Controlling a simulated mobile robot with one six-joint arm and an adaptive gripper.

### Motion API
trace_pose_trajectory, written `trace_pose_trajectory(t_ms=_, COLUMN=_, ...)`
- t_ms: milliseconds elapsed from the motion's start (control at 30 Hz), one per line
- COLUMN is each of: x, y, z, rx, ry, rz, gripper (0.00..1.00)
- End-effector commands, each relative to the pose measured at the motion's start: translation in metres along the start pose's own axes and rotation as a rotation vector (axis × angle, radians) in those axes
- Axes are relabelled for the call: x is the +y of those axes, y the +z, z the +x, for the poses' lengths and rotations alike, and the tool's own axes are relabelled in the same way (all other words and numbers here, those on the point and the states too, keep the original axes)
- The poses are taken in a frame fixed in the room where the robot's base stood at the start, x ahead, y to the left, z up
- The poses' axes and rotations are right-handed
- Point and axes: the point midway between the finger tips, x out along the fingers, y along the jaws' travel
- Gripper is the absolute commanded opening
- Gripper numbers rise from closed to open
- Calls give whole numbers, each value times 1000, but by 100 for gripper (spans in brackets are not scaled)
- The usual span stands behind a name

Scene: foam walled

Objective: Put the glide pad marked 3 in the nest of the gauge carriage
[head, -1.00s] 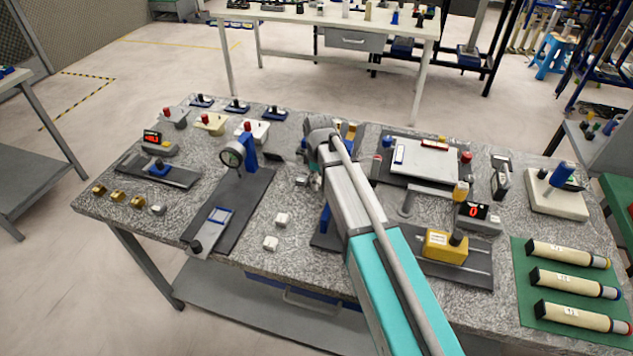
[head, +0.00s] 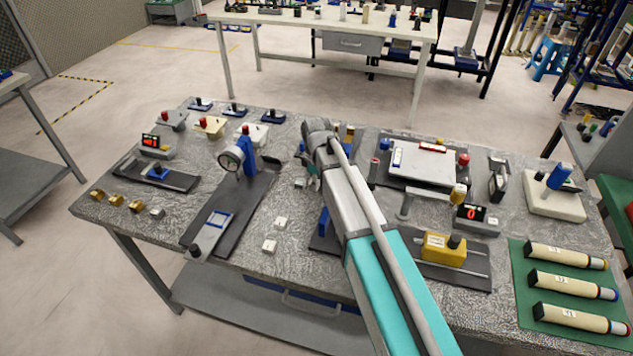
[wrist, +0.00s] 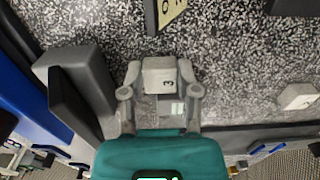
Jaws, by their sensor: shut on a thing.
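The glide pad marked 3 (wrist: 159,72) is a small pale block with a dark 3 on its face, seen in the wrist view. My gripper (wrist: 160,82) is shut on it, one finger on each side. In the head view my arm hides most of the gripper and the pad. The gauge carriage (head: 204,238) is a grey plate with a blue-framed square nest and a black knob, on a dark track at the left of the table. The nest looks empty. My gripper is to the right of the carriage and farther back.
A dial gauge on a blue post (head: 247,150) stands at the back of the track. Loose pale pads (head: 269,246) lie between the track and my arm; one shows in the wrist view (wrist: 298,96). A yellow block (head: 443,248) sits right of my arm.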

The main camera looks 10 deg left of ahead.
Motion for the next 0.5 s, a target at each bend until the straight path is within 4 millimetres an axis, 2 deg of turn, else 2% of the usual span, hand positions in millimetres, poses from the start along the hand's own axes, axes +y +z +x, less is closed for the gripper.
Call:
trace_pose_trajectory(t_ms=400, x=0, y=0, z=-33, rx=0, ry=0, rz=0, gripper=3)
trace_pose_trajectory(t_ms=500, x=-10, y=6, z=-44, rx=0, ry=0, rz=0, gripper=3)
